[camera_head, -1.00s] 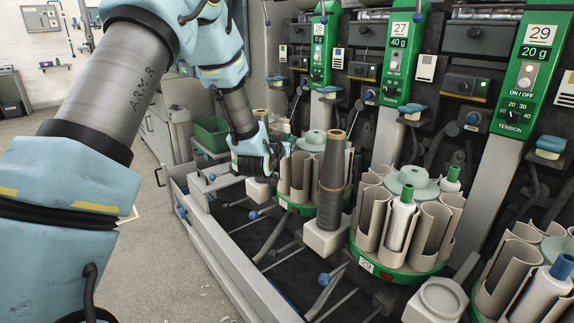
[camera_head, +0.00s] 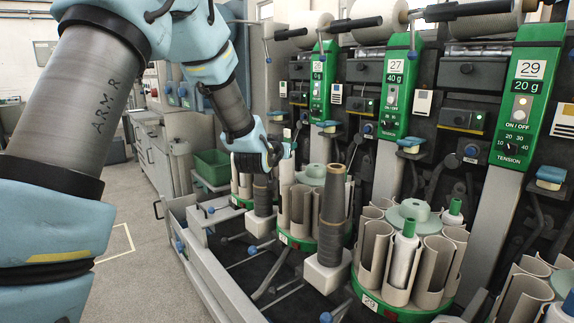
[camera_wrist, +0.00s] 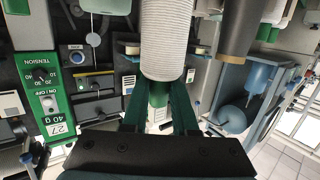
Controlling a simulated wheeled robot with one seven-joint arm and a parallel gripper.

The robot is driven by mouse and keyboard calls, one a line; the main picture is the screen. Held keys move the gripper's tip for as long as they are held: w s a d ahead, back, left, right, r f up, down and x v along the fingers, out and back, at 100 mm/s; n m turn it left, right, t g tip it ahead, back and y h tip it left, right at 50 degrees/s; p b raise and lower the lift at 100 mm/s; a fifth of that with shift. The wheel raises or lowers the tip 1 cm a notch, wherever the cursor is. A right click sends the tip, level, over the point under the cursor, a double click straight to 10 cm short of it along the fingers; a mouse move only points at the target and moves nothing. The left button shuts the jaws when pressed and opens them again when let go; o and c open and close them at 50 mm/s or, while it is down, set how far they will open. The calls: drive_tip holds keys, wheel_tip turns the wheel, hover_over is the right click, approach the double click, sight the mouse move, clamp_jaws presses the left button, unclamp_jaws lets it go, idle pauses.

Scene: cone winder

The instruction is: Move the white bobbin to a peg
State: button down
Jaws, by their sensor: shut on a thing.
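My gripper (camera_head: 280,150) is at the left of the nearest tan tubes in the head view. It is shut on the green end of the white bobbin (camera_head: 287,172), which hangs upright below it. In the wrist view the bobbin (camera_wrist: 167,38) is a pale ribbed cylinder, with its green end between my two fingers (camera_wrist: 160,98). The bobbin's far end is out of that view. In the head view its lower part overlaps the tan tubes; I cannot tell whether it touches them. No bare peg is clearly seen.
A dark cone (camera_head: 332,212) stands on a white block, with another dark cone (camera_head: 262,195) farther back. Tan tube clusters (camera_head: 432,262) on green bases line the machine, one holding a white bobbin with a green top (camera_head: 404,255). Green panels rise behind. The floor at left is clear.

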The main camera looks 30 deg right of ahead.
wheel_tip(320, 180, up, 8)
drive_tip(key=shift+r+b, duration=0.15)
drive_tip(key=shift+b, duration=0.15)
drive_tip(key=shift+r+p, duration=0.5)
drive_tip(key=shift+r, duration=0.1)
drive_tip(key=p, duration=0.1)
drive_tip(key=r+p, duration=0.1)
drive_tip(key=p, duration=0.1)
drive_tip(key=shift+w+d, duration=0.2)
drive_tip(key=r+p, duration=0.1)
drive_tip(key=p, duration=1.3)
drive_tip(key=shift+w+r+p, duration=0.1)
drive_tip(key=shift+r+p, duration=0.25)
drive_tip(key=p, duration=0.3)
drive_tip(key=shift+s+a+p, duration=0.1)
drive_tip(key=shift+s+p, duration=0.15)
drive_tip(key=shift+p, duration=0.05)
drive_tip(key=shift+a+f+p, duration=0.1)
drive_tip(key=shift+f+p, duration=0.05)
drive_tip(key=shift+p, duration=0.15)
